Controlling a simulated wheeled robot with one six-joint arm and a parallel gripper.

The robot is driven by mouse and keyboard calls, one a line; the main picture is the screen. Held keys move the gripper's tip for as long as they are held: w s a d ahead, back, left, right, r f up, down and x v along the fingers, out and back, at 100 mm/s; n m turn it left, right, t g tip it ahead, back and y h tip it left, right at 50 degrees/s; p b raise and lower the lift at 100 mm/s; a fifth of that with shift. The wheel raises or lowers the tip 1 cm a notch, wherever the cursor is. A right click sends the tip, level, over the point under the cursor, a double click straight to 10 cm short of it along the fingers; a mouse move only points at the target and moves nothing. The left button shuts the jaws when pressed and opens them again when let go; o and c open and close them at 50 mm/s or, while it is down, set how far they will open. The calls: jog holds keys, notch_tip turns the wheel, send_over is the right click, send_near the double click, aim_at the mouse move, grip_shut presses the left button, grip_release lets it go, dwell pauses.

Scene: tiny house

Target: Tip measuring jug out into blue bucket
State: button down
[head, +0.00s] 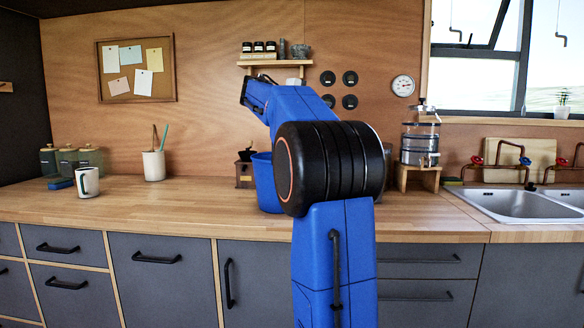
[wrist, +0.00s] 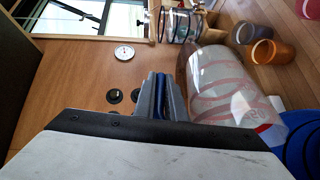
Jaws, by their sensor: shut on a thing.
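The measuring jug (wrist: 225,85) is clear with reddish markings and shows in the wrist view just right of my gripper's fingers. My gripper (wrist: 160,90) is shut on it at its side, with a strip of blue between the fingers. The jug looks tilted, one end towards the blue bucket (wrist: 304,150) at the lower right edge; I cannot tell what is inside it. In the head view the blue bucket (head: 267,185) stands on the counter, partly hidden by my arm.
A water dispenser (head: 420,140) on a wooden stand and a sink (head: 520,203) are at the right. A white mug (head: 88,182), canisters (head: 68,160) and a utensil pot (head: 154,166) stand at the left. The wrist view shows cups, one orange (wrist: 272,52).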

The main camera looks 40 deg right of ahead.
jog(key=s+d+f, duration=0.1)
jog(key=s+d+f+y, duration=0.1)
jog(key=s+d+y, duration=0.1)
jog(key=d, duration=0.1)
jog(key=shift+f+m+t, duration=0.4)
jog(key=shift+d+f+y, duration=0.15)
jog(key=shift+f+y, duration=0.25)
jog(key=shift+y, duration=0.1)
jog(key=shift+s+d+f+m+t+y+b, duration=0.6)
jog(key=shift+s+d+f+t+y, duration=0.35)
jog(key=shift+d+f+y, duration=0.7)
jog(key=shift+s+d+f+m+t+y+b, duration=0.4)
jog(key=shift+s+d+f+t+y+b, duration=0.5)
jog(key=shift+f+y, duration=1.3)
jog(key=shift+s+d+f+m+t+y+b, duration=0.5)
jog(key=shift+s+d+f+t+y, duration=0.8)
jog(key=shift+f, duration=1.05)
jog(key=shift+w+d, duration=0.2)
jog(key=shift+w, duration=0.2)
jog(key=shift+s, duration=0.1)
